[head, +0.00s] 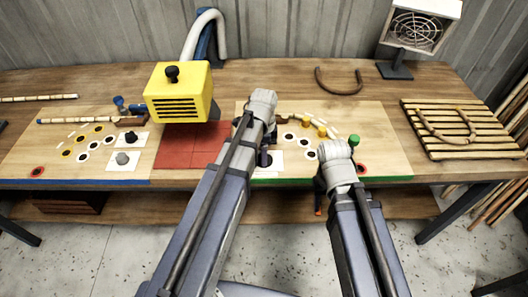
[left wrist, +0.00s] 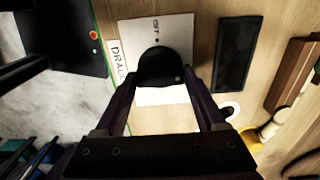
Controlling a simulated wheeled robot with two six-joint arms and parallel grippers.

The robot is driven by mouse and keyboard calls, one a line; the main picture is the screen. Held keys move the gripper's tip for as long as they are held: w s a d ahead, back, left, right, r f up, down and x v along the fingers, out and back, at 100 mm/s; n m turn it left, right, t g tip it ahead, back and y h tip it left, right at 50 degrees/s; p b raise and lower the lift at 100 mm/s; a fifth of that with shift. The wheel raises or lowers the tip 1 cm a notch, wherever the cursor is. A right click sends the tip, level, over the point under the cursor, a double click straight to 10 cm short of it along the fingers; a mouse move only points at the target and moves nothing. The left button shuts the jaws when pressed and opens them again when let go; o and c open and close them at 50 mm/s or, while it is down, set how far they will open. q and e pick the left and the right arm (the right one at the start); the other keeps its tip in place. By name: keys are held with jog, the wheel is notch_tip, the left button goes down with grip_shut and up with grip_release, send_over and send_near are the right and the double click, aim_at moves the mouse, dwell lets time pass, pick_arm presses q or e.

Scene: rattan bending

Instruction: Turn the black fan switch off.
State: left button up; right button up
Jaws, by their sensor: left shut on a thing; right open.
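The fan switch's black knob (left wrist: 160,66) sits on a white plate (left wrist: 178,28) in the left wrist view, beside a label of which "DRAU" can be read. My left gripper (left wrist: 165,84) is shut on this knob, one finger on each side. In the head view, my left gripper (head: 265,156) is over the white plate (head: 268,168) at the bench's front middle, and my arm hides most of the switch. My right gripper (head: 321,183) is open and empty at the bench's front edge, right of the switch, partly hidden by its own wrist.
A yellow heater box (head: 178,95) stands on a red mat (head: 185,150) left of my left arm. A caged fan (head: 415,30) stands at the back right. A slatted rack (head: 465,140) holds a bent rattan piece. A green knob (head: 354,140) is near my right wrist.

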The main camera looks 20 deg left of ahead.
pick_arm(q)
jog(key=c, duration=0.3)
jog(key=shift+n, duration=0.3)
jog(key=n, duration=0.7)
jog(key=shift+n, duration=0.3)
jog(key=n, duration=0.5)
jog(key=shift+n, duration=2.3)
